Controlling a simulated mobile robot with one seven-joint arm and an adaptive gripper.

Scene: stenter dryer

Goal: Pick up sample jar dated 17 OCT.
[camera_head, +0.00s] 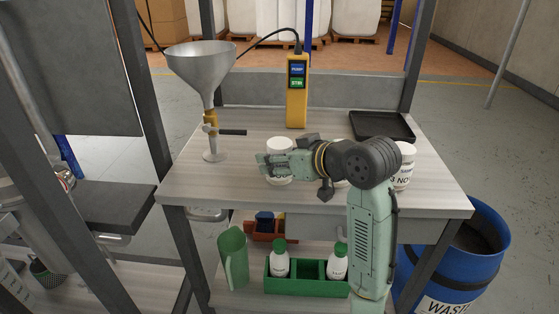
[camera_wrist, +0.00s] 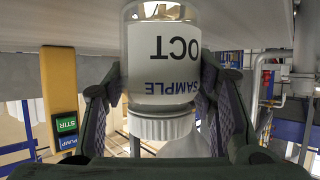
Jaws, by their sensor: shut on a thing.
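A white-lidded sample jar (camera_head: 281,147) stands near the middle of the grey table in the head view, partly covered by my gripper (camera_head: 277,165). In the wrist view the same jar (camera_wrist: 165,55) appears upside down, and its label reads "SAMPLE" and "OCT"; the day number is out of sight. My gripper (camera_wrist: 162,88) is shut on this jar, with one finger on each side. Whether the jar's base touches the table cannot be told. Another jar (camera_head: 404,168) stands to the right behind my wrist, its label ending in "NOV".
On the table (camera_head: 240,188) stand a metal funnel (camera_head: 200,62) with a valve at the left, a yellow control box (camera_head: 297,95) at the back and a black tray (camera_head: 381,126) at the back right. A blue waste barrel (camera_head: 470,262) stands right of the table.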

